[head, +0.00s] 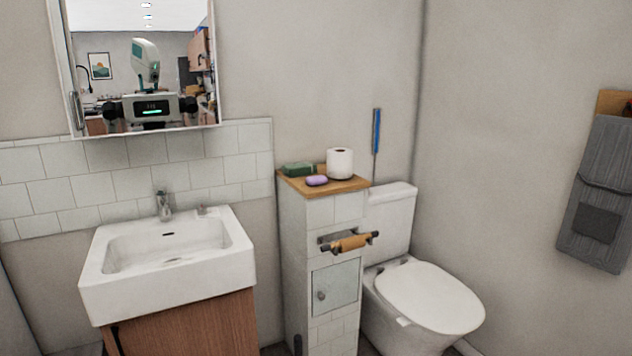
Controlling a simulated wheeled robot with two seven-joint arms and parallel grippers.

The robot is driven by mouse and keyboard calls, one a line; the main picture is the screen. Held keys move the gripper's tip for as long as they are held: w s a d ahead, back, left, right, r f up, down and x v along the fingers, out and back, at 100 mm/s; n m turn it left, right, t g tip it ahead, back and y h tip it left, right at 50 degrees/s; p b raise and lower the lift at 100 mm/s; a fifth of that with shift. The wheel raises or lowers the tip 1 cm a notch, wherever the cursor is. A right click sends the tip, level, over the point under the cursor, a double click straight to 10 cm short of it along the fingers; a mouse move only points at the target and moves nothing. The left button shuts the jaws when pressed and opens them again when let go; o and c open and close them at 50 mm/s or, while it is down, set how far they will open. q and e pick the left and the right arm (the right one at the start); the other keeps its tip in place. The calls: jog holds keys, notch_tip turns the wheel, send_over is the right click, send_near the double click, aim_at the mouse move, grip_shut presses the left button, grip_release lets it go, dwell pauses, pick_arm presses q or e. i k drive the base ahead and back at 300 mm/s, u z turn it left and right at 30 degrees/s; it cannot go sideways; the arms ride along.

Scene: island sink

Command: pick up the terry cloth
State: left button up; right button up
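A grey towel (598,195) hangs against the right wall at the right edge of the head view, with a darker square patch low on it. A small green folded-looking item (299,169) lies on the wooden top of the narrow tiled cabinet. I cannot tell for certain which of these is the terry cloth. Neither of my grippers shows in the head view.
A white sink (240,262) stands on a wooden vanity (205,325) at left. The tiled cabinet (295,235) bears purple soap (316,180) and a toilet roll (340,163); a roll holder (349,243) juts from its front. A toilet (430,298) stands between it and the right wall.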

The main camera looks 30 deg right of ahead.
aim_at(296, 169)
jog(key=z, duration=2.1)
jog(key=i, duration=2.65)
jog(key=u, duration=2.3)
